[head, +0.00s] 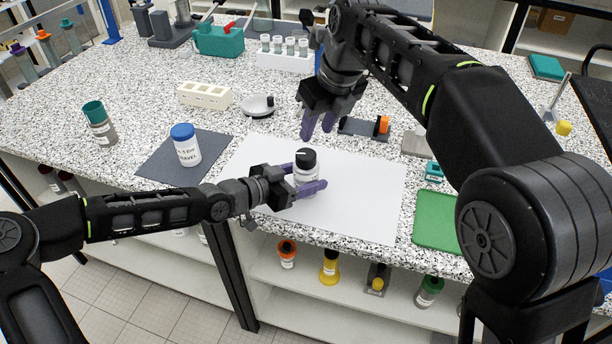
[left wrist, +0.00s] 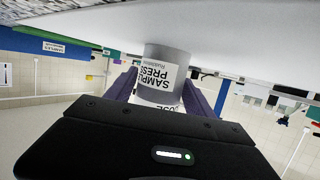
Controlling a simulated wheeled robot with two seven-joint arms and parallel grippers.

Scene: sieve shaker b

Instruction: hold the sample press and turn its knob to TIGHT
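The sample press (head: 305,174) is a small whitish cylinder with a black knob (head: 306,158) on top. It stands upright on the white mat. My left gripper (head: 308,178) reaches it from the left, with one purple finger in front and one behind, shut on its body. The left wrist view shows the labelled press (left wrist: 160,75) filling the space between the fingers (left wrist: 160,92); part of a second label word is cut off. My right gripper (head: 319,128) is above and behind the press, fingers pointing down, apart and empty. The knob's setting is too small to read in the head view.
The white mat (head: 375,190) is otherwise clear. A blue-capped jar (head: 185,150) stands on a dark mat at left. A scale-like round dish (head: 258,106), a cream block (head: 205,96) and an orange-tipped dark fixture (head: 365,128) lie behind. A green tray (head: 436,220) is at right.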

